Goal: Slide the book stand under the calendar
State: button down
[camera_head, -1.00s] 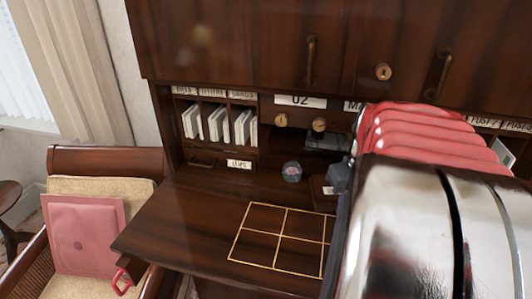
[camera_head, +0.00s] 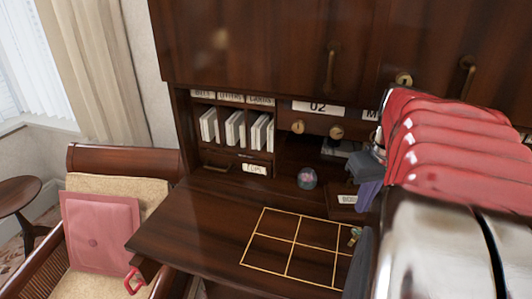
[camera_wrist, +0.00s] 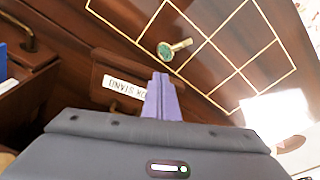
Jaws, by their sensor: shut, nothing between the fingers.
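The book stand (camera_head: 341,205) is a dark wooden block with a white label, on the desk at the back, left of my gripper. In the wrist view the book stand (camera_wrist: 103,72) shows its label upside down. The calendar (camera_head: 318,107) appears to be the white "02" card and the partly hidden card to its right, above the cubby. My gripper (camera_head: 369,192) has purple fingers, shut and empty. In the wrist view my gripper (camera_wrist: 161,82) overlaps the book stand's right side; I cannot tell if they touch. My arm hides the area to the right.
A gold grid (camera_head: 297,247) marks the desk top. A glass ball (camera_head: 307,178) stands left of the book stand. Letter slots (camera_head: 236,128) are at the left. The desk's left front is clear.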

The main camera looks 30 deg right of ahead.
jog(key=shift+r, duration=1.35)
jog(key=w+a+n+t+h, duration=0.1)
jog(key=w+a, duration=0.3)
jog(key=a, duration=0.2)
jog(key=w+a+t, duration=0.1)
jog(key=w+a, duration=0.2)
jog(key=a, duration=0.3)
jog(key=s+a+f+n, duration=0.1)
jog(key=a, duration=0.5)
jog(key=s+a+f+n+t+y, duration=0.1)
jog(key=a+f, duration=0.1)
jog(key=a, duration=0.4)
jog(key=s+a+f, duration=0.1)
jog(key=s+a, duration=0.1)
jog(key=a, duration=0.4)
jog(key=shift+a+f+n+t+y, duration=0.25)
jog(key=shift+a+n+t+y, duration=0.05)
jog(key=shift+a+n+t, duration=0.1)
jog(key=shift+a+f, duration=0.1)
jog(key=shift+a, duration=0.05)
